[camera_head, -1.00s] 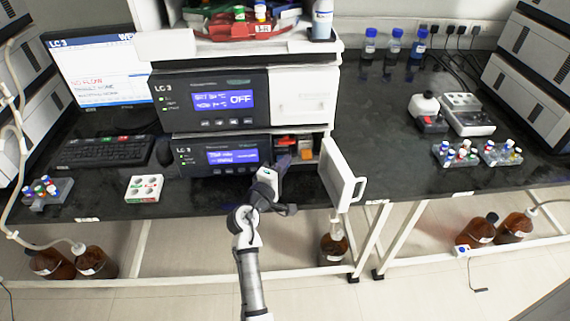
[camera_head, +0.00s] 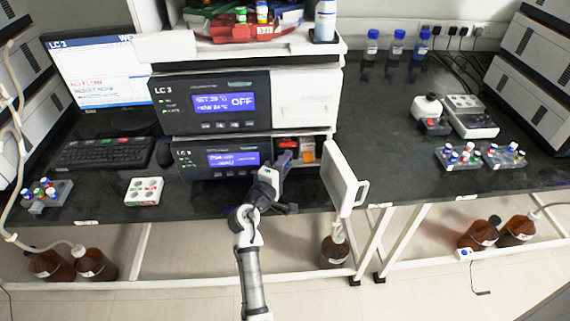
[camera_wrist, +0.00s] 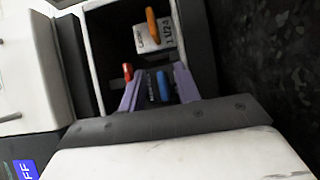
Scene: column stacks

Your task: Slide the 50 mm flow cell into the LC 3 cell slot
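The lower LC 3 unit (camera_head: 222,160) has an open compartment at its right end. The compartment (camera_wrist: 105,40) shows in the wrist view with dark inner walls. My gripper (camera_head: 286,156) is at its mouth; its two lilac fingers (camera_wrist: 158,70) point inside, apart from each other. A blue piece (camera_wrist: 163,86) lies between the fingers, on something dark. I cannot tell whether the fingers press on it, or whether it is the 50 mm flow cell. A red piece (camera_wrist: 127,71) shows just left of the fingers. An orange tab (camera_wrist: 152,25) stands deeper in, beside a white printed label.
The compartment's white door (camera_head: 341,178) stands open to the right of my gripper. Another LC 3 unit (camera_head: 180,104) sits directly above.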

